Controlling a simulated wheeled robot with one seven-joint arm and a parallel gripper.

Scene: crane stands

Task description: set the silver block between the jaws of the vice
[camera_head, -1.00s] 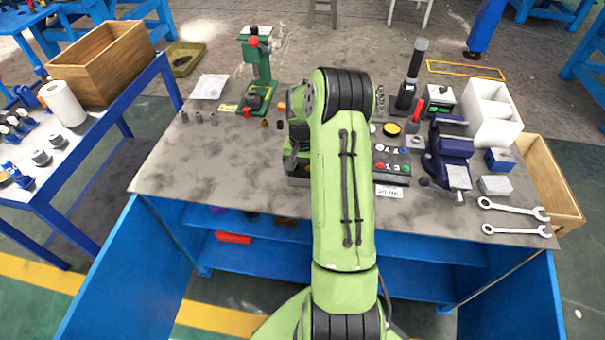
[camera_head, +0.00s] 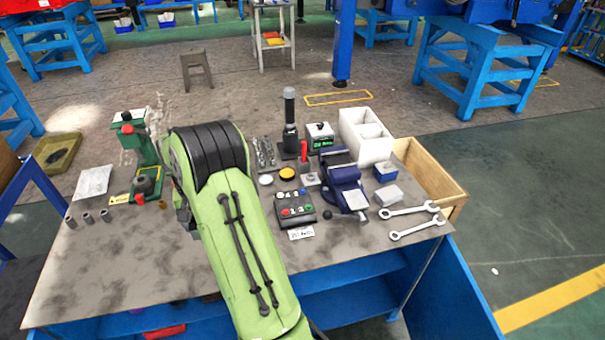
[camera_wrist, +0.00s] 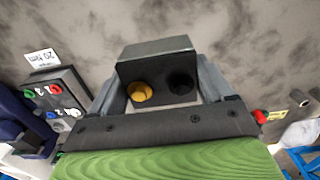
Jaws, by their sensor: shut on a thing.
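A pale silver-grey block (camera_head: 389,195) lies on the table just right of the vice, near the wrenches. The dark blue vice (camera_head: 345,182) stands on the right part of the table; I see no block between its jaws. In the wrist view the edge of the vice (camera_wrist: 12,122) shows at far left. My gripper (camera_wrist: 160,85) is shut on a dark grey block (camera_wrist: 158,48). This held block has a lighter grey top and a dark face with a brass-coloured round and a black round. In the head view my arm hides the gripper and the held block.
A button box (camera_head: 295,208) stands left of the vice. Two wrenches (camera_head: 412,228) lie at the right front. A white bin (camera_head: 366,137), a blue box (camera_head: 385,172) and a wooden crate (camera_head: 432,176) are on the right. A green press (camera_head: 143,165) stands left.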

